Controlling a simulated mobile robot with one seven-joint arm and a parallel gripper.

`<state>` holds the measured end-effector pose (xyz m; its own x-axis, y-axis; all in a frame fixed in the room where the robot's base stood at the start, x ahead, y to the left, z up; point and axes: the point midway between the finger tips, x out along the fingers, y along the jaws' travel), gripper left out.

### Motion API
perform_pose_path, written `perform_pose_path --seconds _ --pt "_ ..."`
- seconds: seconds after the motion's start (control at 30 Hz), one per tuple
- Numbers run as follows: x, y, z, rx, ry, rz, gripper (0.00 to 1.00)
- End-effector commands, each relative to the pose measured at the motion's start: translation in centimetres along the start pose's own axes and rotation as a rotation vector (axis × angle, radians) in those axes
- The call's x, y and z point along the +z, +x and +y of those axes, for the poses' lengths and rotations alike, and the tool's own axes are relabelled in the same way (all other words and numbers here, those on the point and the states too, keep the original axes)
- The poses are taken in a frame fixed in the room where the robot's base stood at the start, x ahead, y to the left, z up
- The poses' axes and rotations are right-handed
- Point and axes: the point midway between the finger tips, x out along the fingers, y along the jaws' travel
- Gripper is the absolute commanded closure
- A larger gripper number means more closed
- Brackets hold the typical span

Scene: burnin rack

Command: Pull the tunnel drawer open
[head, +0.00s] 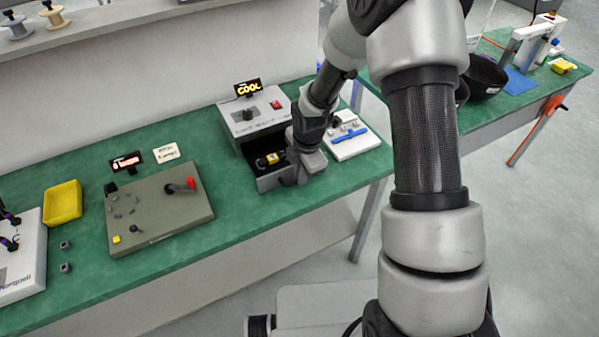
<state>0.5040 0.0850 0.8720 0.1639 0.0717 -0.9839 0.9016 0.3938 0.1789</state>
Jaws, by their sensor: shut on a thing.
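The tunnel is a grey box (262,108) on the green bench, with a lit "COOL" sign on top, a dark knob and a red switch. Its drawer (269,184) stands out of the front. The dark inside of the drawer shows, with a small yellow block (272,158) and a dark round part in it. My gripper (290,181) is at the drawer's front right, shut on the drawer's handle. The handle and the fingertips are mostly hidden by the gripper body.
A grey-green board (150,235) with a red lever lies left of the tunnel. A yellow bin (63,203) stands further left. A white tray (352,148) with a blue bar is close right of the drawer. The bench's front edge (300,212) is near the drawer.

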Motion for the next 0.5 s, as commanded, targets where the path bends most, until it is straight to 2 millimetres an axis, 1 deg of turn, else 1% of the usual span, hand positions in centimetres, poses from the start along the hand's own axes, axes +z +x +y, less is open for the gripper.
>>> perform_pose_path --seconds 0.27,0.3,0.4,0.5 --pt "0.06 -0.08 0.09 0.002 0.0 -0.001 1.0" --pt "0.06 -0.08 0.1 0.003 0.0 -0.001 0.88" --pt "0.05 -0.07 0.09 0.002 0.0 -0.001 0.72" --pt "0.04 -0.05 0.07 0.002 0.0 -0.001 0.72"
